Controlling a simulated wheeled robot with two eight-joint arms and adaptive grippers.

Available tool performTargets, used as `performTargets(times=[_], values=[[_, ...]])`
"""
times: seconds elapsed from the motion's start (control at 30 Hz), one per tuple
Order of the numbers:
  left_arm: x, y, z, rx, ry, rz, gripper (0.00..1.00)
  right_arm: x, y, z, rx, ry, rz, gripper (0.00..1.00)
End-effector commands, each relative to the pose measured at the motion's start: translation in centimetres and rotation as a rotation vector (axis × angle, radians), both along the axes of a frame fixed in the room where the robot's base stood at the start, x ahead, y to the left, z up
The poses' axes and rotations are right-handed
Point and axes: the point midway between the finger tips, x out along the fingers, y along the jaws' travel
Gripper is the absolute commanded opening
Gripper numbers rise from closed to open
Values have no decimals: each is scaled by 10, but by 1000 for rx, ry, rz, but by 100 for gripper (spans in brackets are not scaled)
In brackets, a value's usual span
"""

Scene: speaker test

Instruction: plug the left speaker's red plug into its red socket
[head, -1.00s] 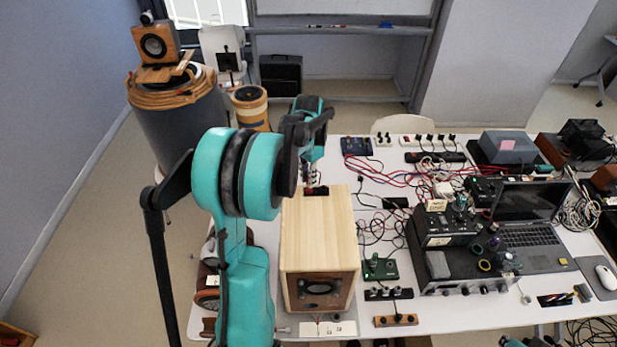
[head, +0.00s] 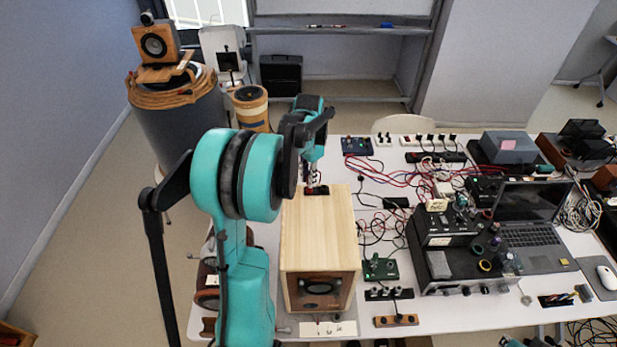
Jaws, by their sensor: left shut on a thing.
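The left speaker (head: 318,235) is a pale wooden box with a dark driver on its front, standing on the white table. A small black terminal plate (head: 317,190) with reddish spots lies at the far end of its top. My left gripper (head: 312,182) reaches down from the far side, its fingertips right at this plate. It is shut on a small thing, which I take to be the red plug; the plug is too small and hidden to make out. I cannot tell whether it is in the red socket. My right gripper is not in view.
Red and black cables (head: 385,170) cross the table right of the speaker. A green board (head: 380,268), black amplifier gear (head: 450,265) and a laptop (head: 530,235) stand further right. My left arm covers the area left of the speaker.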

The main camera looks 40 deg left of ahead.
Motion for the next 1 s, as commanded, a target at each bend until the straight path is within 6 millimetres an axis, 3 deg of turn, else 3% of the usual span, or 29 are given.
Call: performTargets(times=[1.0], values=[[0, 0, -13, 0, 0, 0, 0, 0, 0, -10, 0, 0, 0, 0]])
